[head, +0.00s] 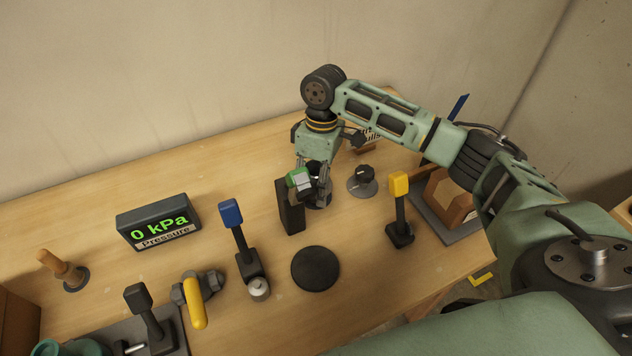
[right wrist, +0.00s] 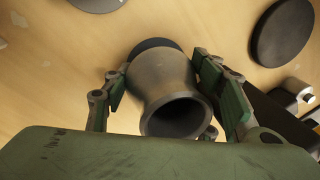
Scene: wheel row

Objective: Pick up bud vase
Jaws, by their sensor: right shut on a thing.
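The bud vase (right wrist: 165,85) is grey-brown with a round open mouth that faces the right wrist camera. My right gripper (right wrist: 168,92) is shut on the vase, with green-padded fingers on both sides of its body. A dark round shape shows at the vase's far end, over the wooden table. In the head view my right gripper (head: 312,188) points down at the middle of the table, and its fingers mostly hide the vase. I cannot tell whether the vase still touches the surface below. My left gripper is not in view.
A dark upright block (head: 290,208) stands close beside the right gripper. A dial (head: 362,182), a yellow-topped lever (head: 399,205), a blue-topped lever (head: 238,235) and a black disc (head: 315,268) surround it. A pressure display (head: 158,221) stands left. The table's back left is clear.

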